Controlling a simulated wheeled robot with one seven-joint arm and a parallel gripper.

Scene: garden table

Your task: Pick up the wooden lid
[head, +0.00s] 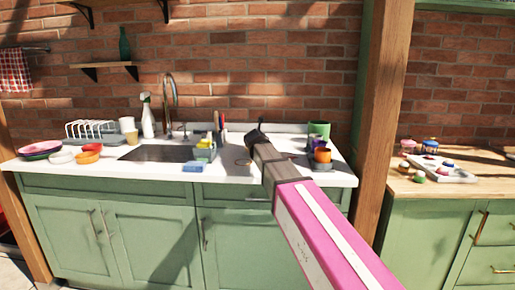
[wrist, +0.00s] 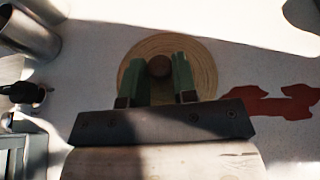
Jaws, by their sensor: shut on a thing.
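The wooden lid (wrist: 206,68) is a round, pale disc with ring lines and a darker round knob (wrist: 159,66) in its middle. In the wrist view my gripper (wrist: 160,62) has its two green fingers on either side of this knob, shut on it. The lid's lower part is hidden behind the fingers and gripper body. In the head view my gripper (head: 257,137) is over the white counter, right of the sink. I cannot make out the lid there, and cannot tell whether it touches the counter.
The sink (head: 158,153) is to the left, with a sponge caddy (head: 205,150) and blue sponge (head: 193,166) beside it. An orange cup (head: 322,155) and green pot (head: 320,129) stand on the right. A red flat shape (wrist: 275,105) lies beside the lid.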

